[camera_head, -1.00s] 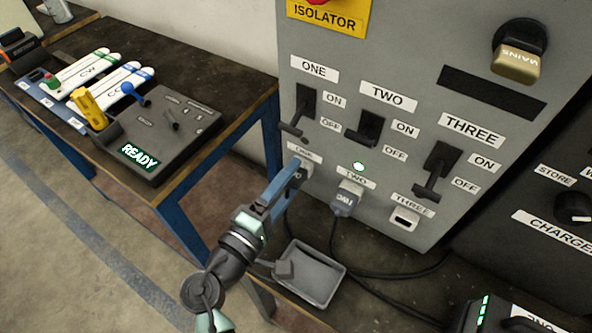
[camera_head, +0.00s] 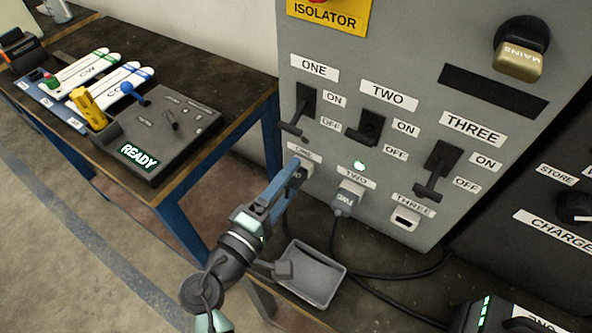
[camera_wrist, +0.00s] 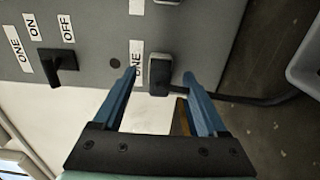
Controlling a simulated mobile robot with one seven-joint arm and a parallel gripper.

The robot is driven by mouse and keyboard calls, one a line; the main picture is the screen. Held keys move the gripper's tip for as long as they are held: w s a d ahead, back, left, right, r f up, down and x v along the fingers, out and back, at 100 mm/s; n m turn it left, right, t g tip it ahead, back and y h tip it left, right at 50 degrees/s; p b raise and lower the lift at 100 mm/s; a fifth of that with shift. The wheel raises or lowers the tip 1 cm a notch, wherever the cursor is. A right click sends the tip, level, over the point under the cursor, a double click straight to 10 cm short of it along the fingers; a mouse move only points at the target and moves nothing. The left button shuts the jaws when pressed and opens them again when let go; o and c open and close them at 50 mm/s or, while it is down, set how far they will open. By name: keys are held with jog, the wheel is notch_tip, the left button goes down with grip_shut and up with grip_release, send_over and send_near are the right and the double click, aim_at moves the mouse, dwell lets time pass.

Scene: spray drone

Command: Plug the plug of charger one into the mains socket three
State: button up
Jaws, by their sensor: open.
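A grey plug (camera_head: 307,171) sits in mains socket one, below its ONE label. My gripper mostly hides it in the head view, and I cannot read any name on it. In the wrist view the dark plug (camera_wrist: 158,72) shows between the fingertips, its cable running right. My gripper (camera_head: 296,164) is open, its blue fingers (camera_wrist: 161,75) pointing at the panel on either side of the plug; I cannot tell whether they touch it. Mains socket three (camera_head: 405,219) is empty, at the panel's lower right below its THREE label (camera_head: 412,205).
A plug marked TWO (camera_head: 343,199) fills socket two, between sockets one and three. Three switches (camera_head: 368,129) jut out above the sockets. A grey tray (camera_head: 312,276) and dark cables lie below. A table with a READY console (camera_head: 160,130) stands left.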

aim_at(289, 185)
grip_shut()
dwell(0.3)
dwell(1.1)
jog(key=shift+a, duration=0.1)
jog(key=shift+v, duration=2.9)
jog(key=shift+s, duration=0.15)
